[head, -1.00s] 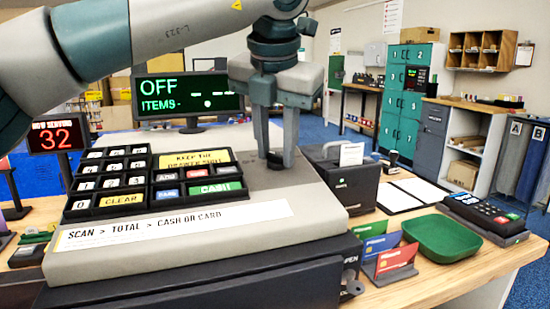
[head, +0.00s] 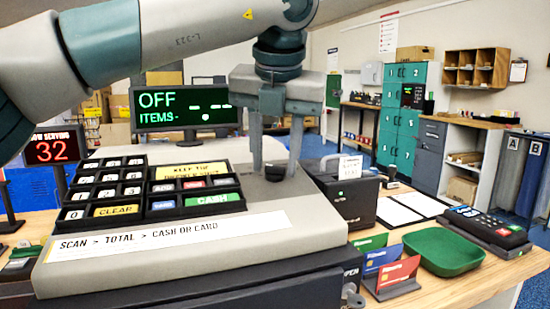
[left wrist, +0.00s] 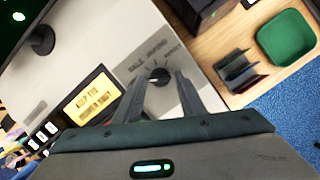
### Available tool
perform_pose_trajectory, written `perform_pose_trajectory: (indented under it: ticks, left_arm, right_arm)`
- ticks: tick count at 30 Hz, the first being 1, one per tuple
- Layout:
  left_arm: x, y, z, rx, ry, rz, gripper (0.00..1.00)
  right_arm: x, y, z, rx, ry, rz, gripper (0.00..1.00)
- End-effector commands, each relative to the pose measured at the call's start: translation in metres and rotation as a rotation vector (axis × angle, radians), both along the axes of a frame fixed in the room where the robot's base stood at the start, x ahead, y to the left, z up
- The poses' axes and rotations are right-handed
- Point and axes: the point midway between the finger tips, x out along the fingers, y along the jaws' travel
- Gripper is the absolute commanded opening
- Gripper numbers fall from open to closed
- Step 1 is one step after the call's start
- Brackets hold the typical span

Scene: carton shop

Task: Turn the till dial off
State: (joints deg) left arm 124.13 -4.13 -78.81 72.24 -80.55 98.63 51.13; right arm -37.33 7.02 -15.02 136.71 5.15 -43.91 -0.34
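The till (head: 290,220) fills the front of the head view. Its small black dial (head: 275,173) stands on the top plate, right of the keys. In the left wrist view the dial (left wrist: 159,76) shows a pale mark, with small labels around it; which label the mark points to is unclear. The till display (head: 188,105) reads OFF. My left gripper (head: 275,170) points down over the dial, its fingers apart, one on each side of the knob. In the left wrist view its fingers (left wrist: 157,88) show a gap to the dial on both sides. My right gripper is not in view.
Right of the till are a dark card-slip box (head: 345,195), a card stand (head: 393,275), a green tray (head: 443,250) and a card terminal (head: 487,226). A red "32" sign (head: 54,147) stands at left. Above the till plate, around the gripper, is free room.

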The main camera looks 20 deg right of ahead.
Motion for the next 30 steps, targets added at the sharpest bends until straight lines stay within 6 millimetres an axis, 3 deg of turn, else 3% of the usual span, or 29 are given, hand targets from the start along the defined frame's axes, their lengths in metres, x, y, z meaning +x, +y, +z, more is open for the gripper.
perform_pose_trajectory:
  ticks: [11,17,23,30]
  left_arm:
    - [-0.001,0.000,0.000,0.002,0.002,-0.002,0.47]
    - [-0.004,0.001,0.010,0.002,0.001,-0.001,0.47]
    - [-0.014,0.003,0.035,0.000,-0.001,-0.002,0.47]
    - [-0.032,0.007,0.079,0.001,0.000,0.000,0.47]
  right_arm:
    - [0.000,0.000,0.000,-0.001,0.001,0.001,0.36]
    - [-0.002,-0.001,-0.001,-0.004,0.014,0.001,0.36]
    - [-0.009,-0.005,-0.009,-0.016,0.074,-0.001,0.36]
    - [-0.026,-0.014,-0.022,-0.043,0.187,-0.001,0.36]
